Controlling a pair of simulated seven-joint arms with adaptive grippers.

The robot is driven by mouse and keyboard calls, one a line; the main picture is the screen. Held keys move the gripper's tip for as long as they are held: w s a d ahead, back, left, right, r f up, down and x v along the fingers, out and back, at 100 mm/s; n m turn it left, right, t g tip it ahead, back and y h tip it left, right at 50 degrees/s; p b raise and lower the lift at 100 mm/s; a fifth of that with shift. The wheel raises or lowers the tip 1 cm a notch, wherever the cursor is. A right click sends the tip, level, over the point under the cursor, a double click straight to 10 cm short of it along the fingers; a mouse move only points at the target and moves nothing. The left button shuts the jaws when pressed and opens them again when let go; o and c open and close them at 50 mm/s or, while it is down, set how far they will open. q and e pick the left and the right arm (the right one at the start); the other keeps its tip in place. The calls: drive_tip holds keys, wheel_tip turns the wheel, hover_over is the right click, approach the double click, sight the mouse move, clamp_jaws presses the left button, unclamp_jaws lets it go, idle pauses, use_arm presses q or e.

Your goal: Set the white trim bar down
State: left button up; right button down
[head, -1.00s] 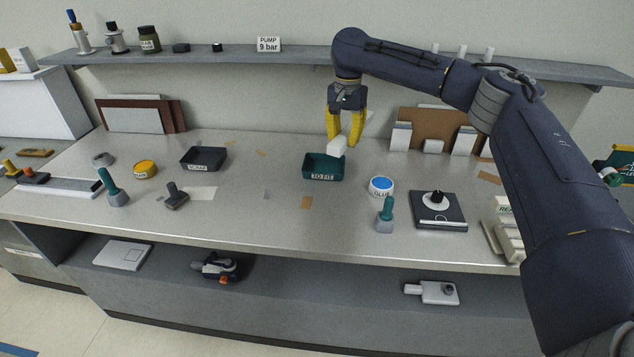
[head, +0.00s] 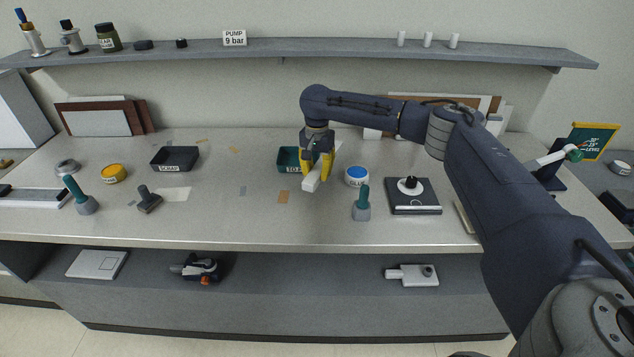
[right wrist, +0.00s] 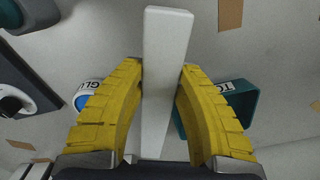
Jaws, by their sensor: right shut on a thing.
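The white trim bar (head: 311,183) is held between the yellow fingers of my right gripper (head: 318,172). In the right wrist view the bar (right wrist: 166,60) runs lengthwise between both fingers (right wrist: 163,100), which press on its sides. In the head view the bar is over the bench, just in front of the teal "TO FIT" tray (head: 289,155) and partly covering it with the gripper. I cannot tell whether the bar touches the bench top. My left gripper is not in view.
The glue tub (head: 357,176) stands just right of the bar, with a teal-handled tool (head: 362,205) in front. A black scrap tray (head: 175,158) is to the left. Bench (head: 245,215) front-centre is clear.

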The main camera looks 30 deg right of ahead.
drive_tip(key=shift+f, duration=2.1)
drive_tip(key=c, duration=1.1)
unclamp_jaws()
drive_tip(key=shift+f, duration=0.1)
drive_tip(key=shift+o, duration=0.2)
wheel_tip(320, 180, up, 11)
drive_tip(key=shift+r, duration=0.15)
drive_tip(key=shift+o, duration=1.1)
drive_tip(key=shift+r, duration=0.45)
